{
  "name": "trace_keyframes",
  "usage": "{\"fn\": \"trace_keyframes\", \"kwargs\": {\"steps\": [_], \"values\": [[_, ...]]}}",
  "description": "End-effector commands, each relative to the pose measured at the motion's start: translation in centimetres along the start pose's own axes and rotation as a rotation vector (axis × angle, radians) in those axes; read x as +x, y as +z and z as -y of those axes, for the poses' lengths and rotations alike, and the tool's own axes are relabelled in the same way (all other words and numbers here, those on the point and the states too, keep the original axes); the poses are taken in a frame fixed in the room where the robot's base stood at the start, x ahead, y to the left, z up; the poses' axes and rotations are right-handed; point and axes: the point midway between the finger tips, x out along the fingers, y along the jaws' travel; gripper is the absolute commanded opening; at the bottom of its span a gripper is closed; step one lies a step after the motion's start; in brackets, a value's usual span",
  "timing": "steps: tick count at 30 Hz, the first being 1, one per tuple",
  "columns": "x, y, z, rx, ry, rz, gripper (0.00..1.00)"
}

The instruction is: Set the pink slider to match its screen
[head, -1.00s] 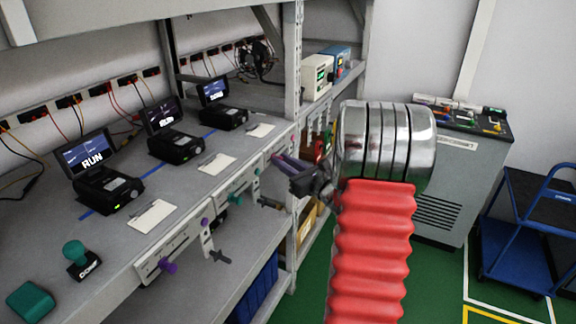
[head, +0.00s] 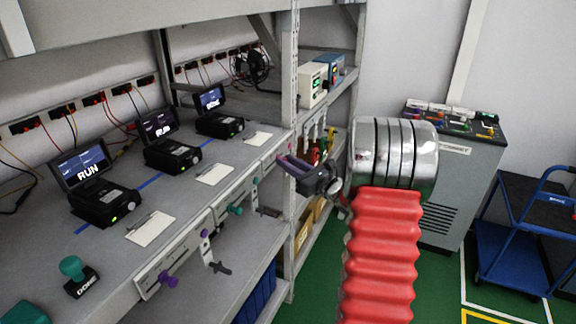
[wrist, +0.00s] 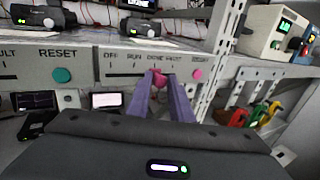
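The pink slider knob (wrist: 158,78) sits on the front panel (wrist: 118,63) under a scale labelled OFF, RUN, DONE and FAULT. It appears roughly below DONE. My gripper (wrist: 160,74) points at the panel with its two purple fingers on either side of the knob; a small gap seems to show, so it looks open. In the head view my gripper (head: 285,163) is at the far end of the bench front and hides the knob. The far screen (head: 210,100) is lit, with text too small to read surely.
A pink button (wrist: 197,74) lies right of the slider, close to the right finger. A teal RESET button (wrist: 62,75) is on the neighbouring panel. A rack post (head: 291,85) stands just beyond. Purple (head: 168,281) and teal (head: 236,210) knobs line the nearer panels.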

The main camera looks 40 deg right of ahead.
Motion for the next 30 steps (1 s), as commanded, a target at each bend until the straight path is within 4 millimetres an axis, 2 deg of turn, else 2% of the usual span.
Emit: {"fn": "trace_keyframes", "kwargs": {"steps": [6,17,23,30], "values": [[0.0,0.0,0.0,0.000,0.000,0.000,0.33],[-0.6,0.0,0.0,0.000,0.000,-0.001,0.33],[-2.9,0.0,0.0,0.001,-0.001,-0.001,0.33],[-7.0,0.0,0.0,-0.001,-0.001,-0.001,0.33]]}}
